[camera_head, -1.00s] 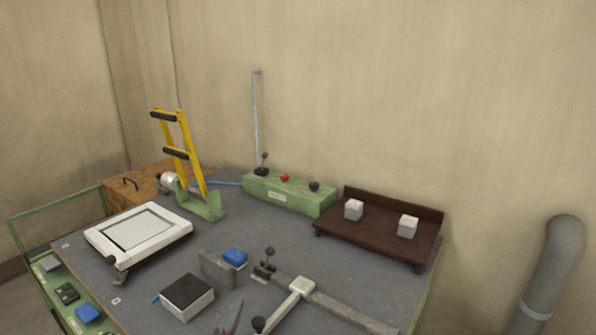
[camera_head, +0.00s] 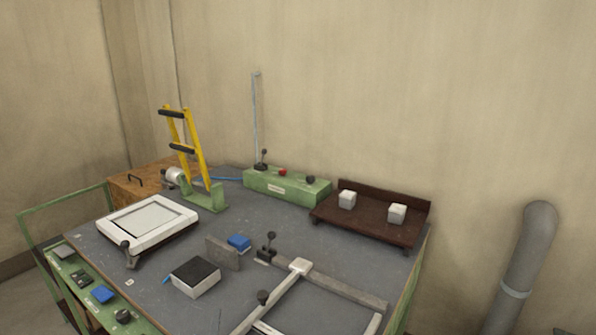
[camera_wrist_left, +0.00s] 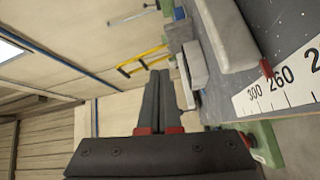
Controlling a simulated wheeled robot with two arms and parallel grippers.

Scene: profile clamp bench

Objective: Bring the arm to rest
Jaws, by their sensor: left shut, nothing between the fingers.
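My left gripper (camera_wrist_left: 168,75) shows in the left wrist view. Its two dark fingers lie together, shut and empty, apart from the bench things. I cannot make it out in the head view, and my right gripper shows in neither view. In the head view the grey bench top (camera_head: 130,265) carries a clamp frame of pale metal bars (camera_head: 335,287) with dark-knobbed levers at the front. The left wrist view shows a white numbered scale (camera_wrist_left: 290,85) and a light bar (camera_wrist_left: 223,35) to the right of the fingers.
A green control box (camera_head: 290,187) and a brown rack (camera_head: 370,222) with two pale cubes stand behind. A grey pipe (camera_head: 525,260) rises at right.

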